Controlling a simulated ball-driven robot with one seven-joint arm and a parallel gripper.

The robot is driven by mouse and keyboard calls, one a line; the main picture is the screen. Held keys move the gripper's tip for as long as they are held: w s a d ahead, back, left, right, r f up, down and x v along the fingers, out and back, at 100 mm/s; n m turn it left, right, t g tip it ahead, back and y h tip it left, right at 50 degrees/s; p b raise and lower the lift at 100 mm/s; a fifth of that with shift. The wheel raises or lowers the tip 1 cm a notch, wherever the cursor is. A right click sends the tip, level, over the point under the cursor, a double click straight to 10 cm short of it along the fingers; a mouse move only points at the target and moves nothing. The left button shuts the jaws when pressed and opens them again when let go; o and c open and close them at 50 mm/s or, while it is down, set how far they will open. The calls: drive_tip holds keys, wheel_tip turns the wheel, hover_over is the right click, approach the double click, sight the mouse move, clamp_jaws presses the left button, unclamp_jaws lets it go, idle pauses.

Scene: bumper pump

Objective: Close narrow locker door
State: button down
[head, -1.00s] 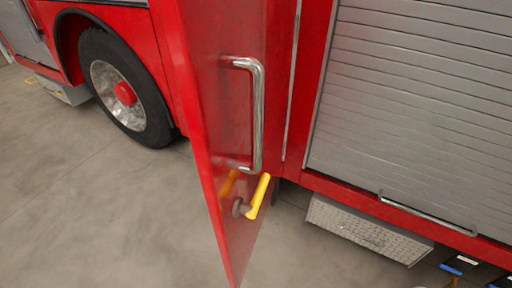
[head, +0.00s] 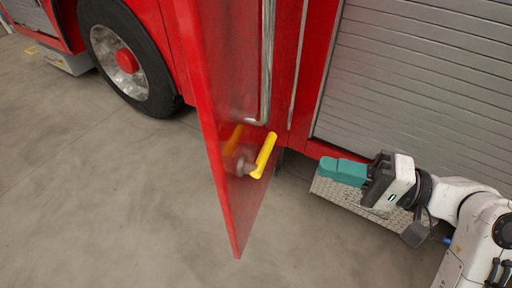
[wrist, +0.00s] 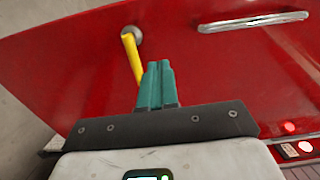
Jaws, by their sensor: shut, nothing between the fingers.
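The red narrow locker door (head: 237,205) stands open, swung out from the truck's side. It fills much of the wrist view (wrist: 220,75). A yellow lever handle (head: 264,156) is on its face, below a silver grab bar (head: 267,70). The wrist view also shows the yellow handle (wrist: 132,57) and the silver bar (wrist: 252,22). My gripper (head: 325,171) is shut and empty, to the right of the door and pointing left at it. In the wrist view its teal fingers (wrist: 157,68) appear just beside the yellow handle; I cannot tell whether they touch anything.
The truck's silver roller shutter (head: 420,90) is to the right, above and behind my arm. A metal step (head: 345,196) sits low under the shutter, behind my gripper. A wheel (head: 125,60) is at the upper left. The grey floor (head: 100,190) left of the door is clear.

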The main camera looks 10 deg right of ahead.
sight(239, 143)
drive_tip(key=p+x, duration=0.2)
drive_tip(key=x, duration=1.2)
drive_tip(key=shift+s+r+p, duration=0.1)
drive_tip(key=shift+p, duration=0.2)
drive_tip(key=shift+a, duration=0.1)
